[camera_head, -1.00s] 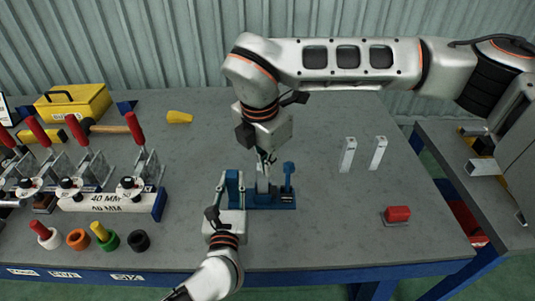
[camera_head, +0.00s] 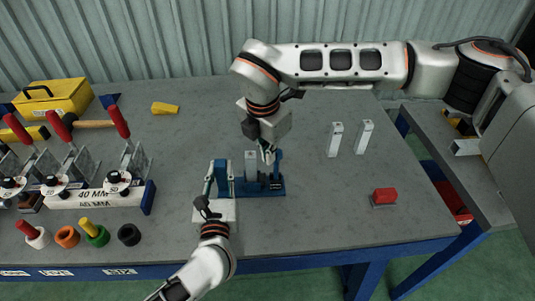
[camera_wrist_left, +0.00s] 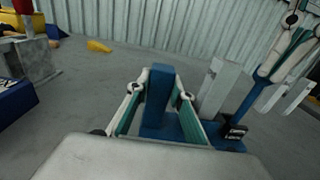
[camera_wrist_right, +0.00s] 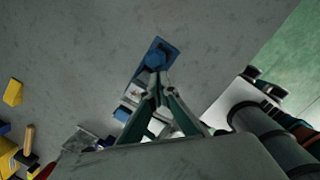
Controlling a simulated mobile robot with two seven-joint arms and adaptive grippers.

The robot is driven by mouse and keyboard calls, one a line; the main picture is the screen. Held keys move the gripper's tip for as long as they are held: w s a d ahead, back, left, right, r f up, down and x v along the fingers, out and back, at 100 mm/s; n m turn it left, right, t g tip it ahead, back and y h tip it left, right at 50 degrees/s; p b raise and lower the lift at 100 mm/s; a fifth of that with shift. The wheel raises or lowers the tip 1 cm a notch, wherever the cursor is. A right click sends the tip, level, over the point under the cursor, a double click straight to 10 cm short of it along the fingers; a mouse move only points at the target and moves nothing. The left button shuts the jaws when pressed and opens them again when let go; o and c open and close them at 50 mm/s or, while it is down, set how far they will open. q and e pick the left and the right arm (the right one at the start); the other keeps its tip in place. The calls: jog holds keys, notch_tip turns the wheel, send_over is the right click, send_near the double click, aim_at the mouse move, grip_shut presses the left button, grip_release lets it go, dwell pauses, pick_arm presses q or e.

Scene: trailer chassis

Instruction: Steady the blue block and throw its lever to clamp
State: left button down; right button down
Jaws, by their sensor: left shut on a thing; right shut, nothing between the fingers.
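The blue block (camera_head: 238,187) stands on the table in the middle of the head view, a blue base with an upright blue post at its left end and a grey upright piece (camera_head: 251,166) in the middle. My left gripper (camera_wrist_left: 160,92) is shut on the blue post, one finger on each side. The lever (camera_head: 278,160) stands at the block's right end, partly hidden by my right gripper. My right gripper (camera_head: 268,156) is shut and empty, pointing down at the lever.
Two grey upright bars (camera_head: 335,140) and a red button (camera_head: 384,196) are to the right. Red-handled toggle clamps (camera_head: 120,165) and several coloured rings (camera_head: 67,237) are on the left. Table around the block is clear.

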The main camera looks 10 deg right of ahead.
jog(key=shift+d, duration=0.1)
jog(key=shift+d+y, duration=0.4)
jog(key=shift+d, duration=0.2)
jog(key=d+f+m+y, duration=0.1)
jog(key=d+f+y, duration=0.3)
jog(key=d+y, duration=0.7)
jog(key=shift+s+f+t, duration=0.35)
jog(key=shift+f+t, duration=0.05)
jog(key=shift+a, duration=0.1)
jog(key=shift+a+f, duration=0.1)
jog(key=shift+a, duration=0.55)
